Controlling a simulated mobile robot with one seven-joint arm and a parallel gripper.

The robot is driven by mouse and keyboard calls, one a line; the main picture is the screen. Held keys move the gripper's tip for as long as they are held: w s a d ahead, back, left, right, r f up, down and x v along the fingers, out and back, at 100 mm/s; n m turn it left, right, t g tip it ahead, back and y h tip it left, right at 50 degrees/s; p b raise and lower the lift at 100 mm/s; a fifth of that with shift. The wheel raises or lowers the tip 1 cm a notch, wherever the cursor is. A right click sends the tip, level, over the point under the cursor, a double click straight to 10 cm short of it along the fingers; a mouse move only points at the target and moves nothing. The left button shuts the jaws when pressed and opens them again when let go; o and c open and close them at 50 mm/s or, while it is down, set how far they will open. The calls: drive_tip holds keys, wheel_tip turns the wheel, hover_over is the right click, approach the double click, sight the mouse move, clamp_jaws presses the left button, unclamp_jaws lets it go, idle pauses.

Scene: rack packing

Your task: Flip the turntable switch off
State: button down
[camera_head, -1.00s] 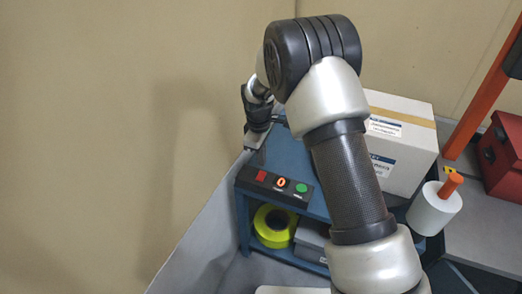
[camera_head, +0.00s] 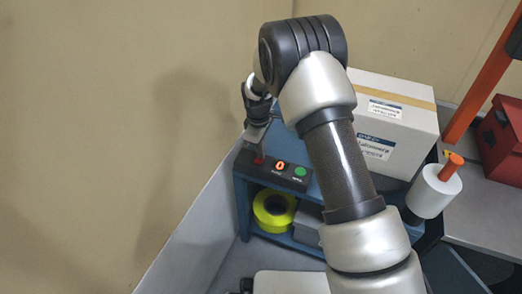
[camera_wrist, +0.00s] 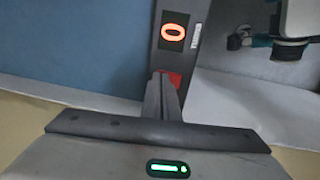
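A black control panel (camera_head: 267,179) sits on the front edge of a blue cart. It carries a red control (camera_head: 259,161) at the left, a lit orange-ringed switch (camera_head: 279,167) in the middle and a green button (camera_head: 300,171) at the right. Its labels are too small to read. My gripper (camera_head: 259,153) points down over the panel's left end. In the wrist view, its fingers (camera_wrist: 163,88) are together with nothing between them, at the red control (camera_wrist: 172,77), partly hiding it. I cannot tell whether they touch it. The lit switch (camera_wrist: 174,31) lies beyond the fingertips.
A cardboard box (camera_head: 395,100) stands on the cart behind my arm. A white roll with an orange handle (camera_head: 433,190) is to the right. A yellow roll (camera_head: 273,209) lies on the lower shelf. A red case (camera_head: 502,138) is at the far right.

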drive_tip(key=shift+s+f, duration=0.2)
drive_tip(key=shift+s+a, duration=0.25)
drive_tip(key=shift+s, duration=0.5)
drive_tip(key=shift+r, duration=0.1)
wheel_tip(320, 180, up, 14)
drive_tip(key=s+p, duration=0.1)
drive_tip(key=p, duration=0.4)
drive_tip(key=shift+s+a, duration=0.15)
drive_tip(key=shift+a, duration=0.1)
